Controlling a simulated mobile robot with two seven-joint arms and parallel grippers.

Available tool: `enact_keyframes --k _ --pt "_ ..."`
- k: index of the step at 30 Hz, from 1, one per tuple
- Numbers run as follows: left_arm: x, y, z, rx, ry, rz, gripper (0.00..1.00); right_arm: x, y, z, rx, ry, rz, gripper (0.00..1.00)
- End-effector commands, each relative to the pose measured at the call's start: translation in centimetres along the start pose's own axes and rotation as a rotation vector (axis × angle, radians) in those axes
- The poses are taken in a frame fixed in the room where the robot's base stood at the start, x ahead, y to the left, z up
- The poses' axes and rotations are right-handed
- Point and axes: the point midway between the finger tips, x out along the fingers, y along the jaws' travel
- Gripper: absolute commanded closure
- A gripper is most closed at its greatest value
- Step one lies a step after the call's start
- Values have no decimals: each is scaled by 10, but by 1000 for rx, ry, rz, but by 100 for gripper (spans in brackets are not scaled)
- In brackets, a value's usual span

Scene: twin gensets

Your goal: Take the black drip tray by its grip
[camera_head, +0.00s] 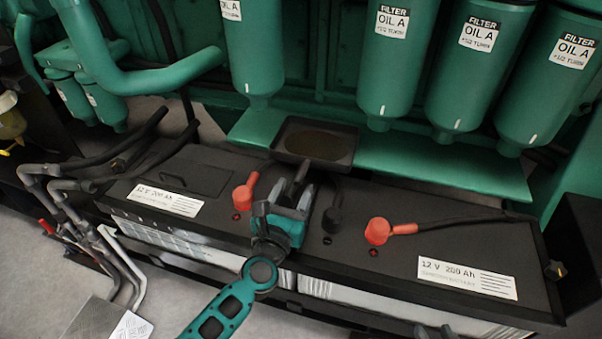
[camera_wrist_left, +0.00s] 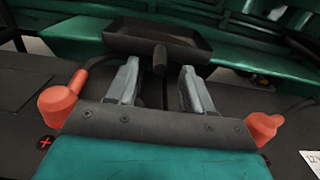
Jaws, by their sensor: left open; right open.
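The black drip tray (camera_head: 338,158) sits at the back of the battery tops, below the green filters, with a dark film inside it. Its grip (camera_head: 301,172) is a short dark bar pointing toward me. My left gripper (camera_head: 296,188) is open at the near end of the grip. In the left wrist view the tray (camera_wrist_left: 150,32) lies ahead, and the grip (camera_wrist_left: 160,60) ends between the two grey fingers (camera_wrist_left: 159,75), with gaps on both sides. At the bottom edge of the head view, two small grey tips of my right gripper (camera_head: 433,331) show, apart.
Red terminal caps (camera_head: 377,231) (camera_head: 244,192) with cables stand on both sides of my left gripper. Green oil filters (camera_head: 398,60) hang above and behind the tray. Grey pipes (camera_head: 75,205) stand at the left. The right battery top (camera_head: 450,236) is mostly clear.

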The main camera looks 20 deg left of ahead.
Motion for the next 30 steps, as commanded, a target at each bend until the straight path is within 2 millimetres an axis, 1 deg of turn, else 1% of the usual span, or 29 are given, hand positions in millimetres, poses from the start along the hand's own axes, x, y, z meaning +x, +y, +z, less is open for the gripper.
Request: enact_keyframes --k 1,6,14,20,28,30 --pt "7 0 0 -3 -2 1 49 1 0 2 0 -1 0 57" --pt "27 0 -1 -1 -1 1 49 3 0 6 1 -7 -1 57" --pt "50 0 -1 -1 -1 0 49 5 -4 9 3 -13 -9 57" --pt "57 0 0 -1 0 0 49 5 -7 6 4 -7 -14 57" --pt "57 0 0 -1 0 0 49 5 -7 2 4 1 -15 57" --pt "57 0 0 -1 0 0 56 5 -6 2 4 2 -14 57"
